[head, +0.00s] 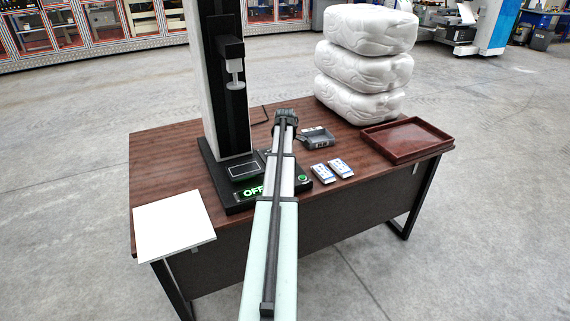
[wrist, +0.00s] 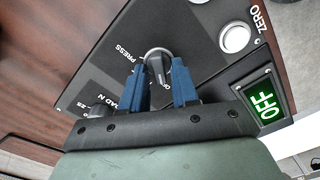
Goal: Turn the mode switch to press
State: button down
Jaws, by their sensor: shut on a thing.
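The mode switch (wrist: 157,62) is a round dark knob with a light rim on the black control panel (wrist: 100,62). The word PRESS is printed to its left, and part of another label shows below it, between the fingers. My gripper (wrist: 160,82) has its two blue fingers on either side of the knob's handle and is shut on it. The handle points roughly down toward the gripper in the wrist view. The lit green display (wrist: 266,104) reads OFF; it also shows in the head view (head: 253,191). In the head view my arm hides the switch and fingertips.
The tall press column (head: 222,80) stands behind the panel.

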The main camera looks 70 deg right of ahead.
jog(key=m, duration=0.5)
jog(key=shift+d+m, duration=0.1)
jog(key=shift+m, duration=0.2)
jog(key=m, duration=0.6)
jog(key=shift+d, duration=0.15)
jog(key=m, duration=0.5)
jog(key=shift+s+m, duration=0.15)
jog(key=shift+m, duration=0.15)
jog(key=m, duration=0.6)
jog(key=shift+s, duration=0.15)
jog(key=c, duration=0.9)
grip_release()
jog(key=shift+r, duration=0.15)
